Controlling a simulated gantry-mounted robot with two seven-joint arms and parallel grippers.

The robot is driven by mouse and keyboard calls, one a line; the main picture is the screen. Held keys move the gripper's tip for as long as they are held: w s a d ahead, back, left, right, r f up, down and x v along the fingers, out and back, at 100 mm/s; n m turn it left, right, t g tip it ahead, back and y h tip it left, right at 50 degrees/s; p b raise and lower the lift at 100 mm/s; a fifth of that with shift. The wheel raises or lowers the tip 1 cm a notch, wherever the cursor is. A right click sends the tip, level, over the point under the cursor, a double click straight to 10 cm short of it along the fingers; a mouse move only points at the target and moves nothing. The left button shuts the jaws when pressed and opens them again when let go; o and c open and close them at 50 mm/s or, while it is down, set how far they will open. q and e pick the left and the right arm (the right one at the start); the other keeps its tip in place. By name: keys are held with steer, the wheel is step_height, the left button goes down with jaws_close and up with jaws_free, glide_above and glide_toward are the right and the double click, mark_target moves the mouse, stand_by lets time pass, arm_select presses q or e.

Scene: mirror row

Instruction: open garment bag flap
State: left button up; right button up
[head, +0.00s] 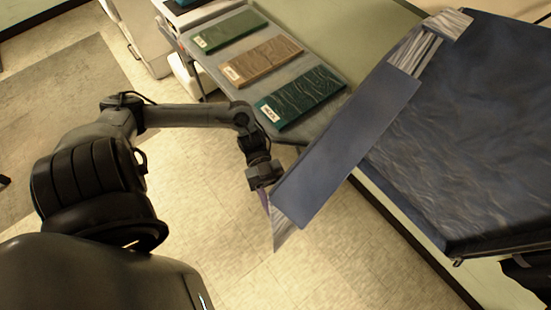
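A large dark blue, wrinkled bag (470,120) lies flat on a bench at the right. A long, smooth blue flap (345,150) runs diagonally along its left side and reaches out past the bench edge over the floor. Grey streaked material shows at the flap's upper end (430,43) and lower end (284,228). My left gripper (264,192) is at the flap's lower left edge, beside or touching it. Its fingertips are mostly hidden, so I cannot tell whether it grips the flap. My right gripper is not in view.
A grey tray (217,72) at the top holds a green packet (230,30), a brown packet (262,60) and a teal packet (302,97), each with a label. White equipment (140,35) stands left of it. Tiled floor (210,190) is open below my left arm.

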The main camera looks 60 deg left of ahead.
arm_select(q)
steer(key=w+a+b, duration=0.1)
steer(key=a+b, duration=0.2)
steer(key=a, duration=0.7)
steer(key=shift+w+a+b, duration=0.25)
steer(key=shift+a+b, duration=0.05)
steer(key=shift+a, duration=0.05)
